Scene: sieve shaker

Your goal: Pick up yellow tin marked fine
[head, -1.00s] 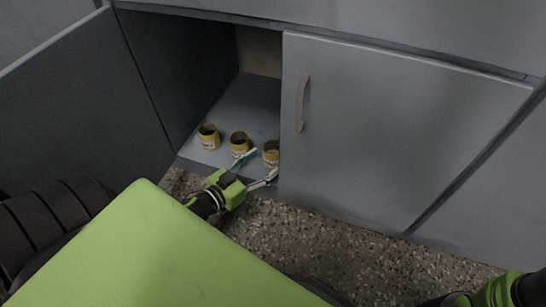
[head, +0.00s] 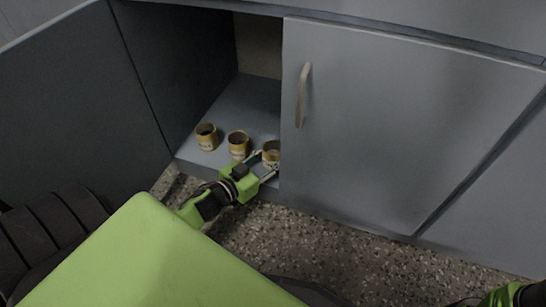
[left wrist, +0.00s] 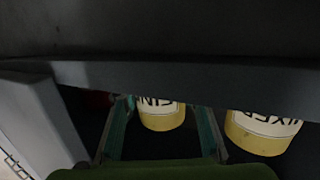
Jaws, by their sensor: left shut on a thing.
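The yellow tin marked FINE (head: 271,151) stands at the right of a row of three tins on the cabinet floor, beside the closed door's edge. In the left wrist view the tin (left wrist: 161,117) shows its white FINE label between the two green fingers. My left gripper (head: 265,163) is shut on this tin, a finger on each side. The tin still appears upright at shelf level. My right gripper's fingers are not in view; only part of the right arm shows at the lower right corner.
Two more yellow tins, the middle one (head: 238,144) and the left one (head: 206,137), stand left of the held tin. The left cabinet door (head: 75,100) is open. The right door (head: 400,120) is closed, its edge close to the held tin. Speckled floor (head: 300,240) lies in front.

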